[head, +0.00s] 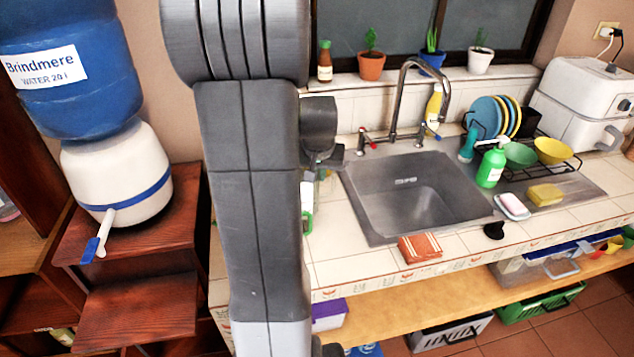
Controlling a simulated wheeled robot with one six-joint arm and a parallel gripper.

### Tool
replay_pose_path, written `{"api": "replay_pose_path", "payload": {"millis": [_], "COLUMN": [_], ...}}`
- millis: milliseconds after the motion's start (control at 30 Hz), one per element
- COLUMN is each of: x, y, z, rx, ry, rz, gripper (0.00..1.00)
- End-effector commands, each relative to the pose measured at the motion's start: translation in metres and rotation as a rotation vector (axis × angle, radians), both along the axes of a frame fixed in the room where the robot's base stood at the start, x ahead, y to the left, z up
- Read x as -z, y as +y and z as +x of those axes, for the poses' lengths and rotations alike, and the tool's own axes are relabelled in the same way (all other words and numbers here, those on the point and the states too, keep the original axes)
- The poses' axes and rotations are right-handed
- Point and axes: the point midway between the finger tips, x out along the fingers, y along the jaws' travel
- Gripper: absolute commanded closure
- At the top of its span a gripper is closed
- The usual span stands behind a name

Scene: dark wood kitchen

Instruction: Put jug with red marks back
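I cannot make out a jug with red marks in the head view. My arm stands large across the left middle and hides part of the counter and wall behind it. My gripper is not in view; the arm runs out of the bottom edge. A partly hidden item with white and green parts (308,203) shows just right of my arm on the counter. Too little of it shows to tell what it is.
A steel sink (415,195) is set in the tiled counter, with an orange cloth (420,247) at its front edge. A dish rack (535,165), green soap bottle (491,166) and white appliance (585,100) stand right. A water dispenser (118,170) stands on wooden steps at left.

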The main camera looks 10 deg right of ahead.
Motion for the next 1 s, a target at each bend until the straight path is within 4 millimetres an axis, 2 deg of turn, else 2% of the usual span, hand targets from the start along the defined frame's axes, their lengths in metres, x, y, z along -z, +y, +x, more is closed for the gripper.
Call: {"api": "replay_pose_path", "payload": {"millis": [100,200,567,700,1000], "x": [0.018,0.026,0.031,0.03,0.028], "y": [0.0,0.0,0.0,0.0,0.0], "z": [-0.001,0.0,0.0,0.0,0.0], "rx": [0.0,0.0,0.0,0.0,0.0], "ry": [0.005,0.002,0.0,0.0,0.0], "rz": [0.001,0.001,0.0,0.0,0.0], "gripper": [1.0,1.0,1.0,0.75,0.75]}}
